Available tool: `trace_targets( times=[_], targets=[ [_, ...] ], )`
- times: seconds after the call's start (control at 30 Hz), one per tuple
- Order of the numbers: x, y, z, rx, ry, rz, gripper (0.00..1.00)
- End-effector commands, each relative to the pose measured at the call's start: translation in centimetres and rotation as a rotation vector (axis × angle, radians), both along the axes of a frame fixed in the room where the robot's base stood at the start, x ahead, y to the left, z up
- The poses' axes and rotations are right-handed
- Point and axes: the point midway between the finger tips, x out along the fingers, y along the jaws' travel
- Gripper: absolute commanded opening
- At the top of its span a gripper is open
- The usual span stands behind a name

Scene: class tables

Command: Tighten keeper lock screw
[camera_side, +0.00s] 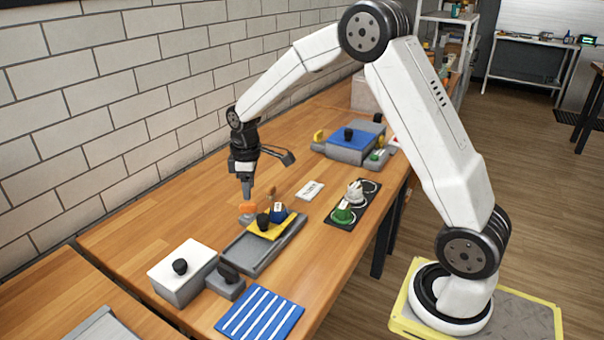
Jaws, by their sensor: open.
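My gripper (247,194) points straight down over the wooden table, left of centre. Its jaws are open, and I see nothing between them. Just below its fingertips is a small orange piece (248,208) by the far end of a grey tray-like fixture (246,251). I cannot tell whether the fingers touch it. In the fixture lies a yellow plate (268,231) with a black knob (263,221). A dark blue block (279,213) with a white label is beside that knob. I cannot tell which part is the keeper lock screw; it is too small or hidden.
A grey box with a white lid (182,268) and a blue striped mat (259,312) lie in front. A black board (353,203) with a green piece (343,212) and a white piece (355,190) is right. A blue-topped grey fixture (353,139) stands behind. A brick wall borders the left.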

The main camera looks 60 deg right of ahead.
Motion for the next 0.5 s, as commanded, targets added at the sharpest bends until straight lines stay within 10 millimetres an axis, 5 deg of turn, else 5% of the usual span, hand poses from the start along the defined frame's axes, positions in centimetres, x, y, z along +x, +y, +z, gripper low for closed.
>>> trace_targets(
  times=[0.2,0.5],
  targets=[
    [2.5,-1.9,-0.4,0.003,0.033,0.085,0.54],
    [3.1,-2.4,-0.5,0.005,0.042,0.112,0.54]
  ],
)
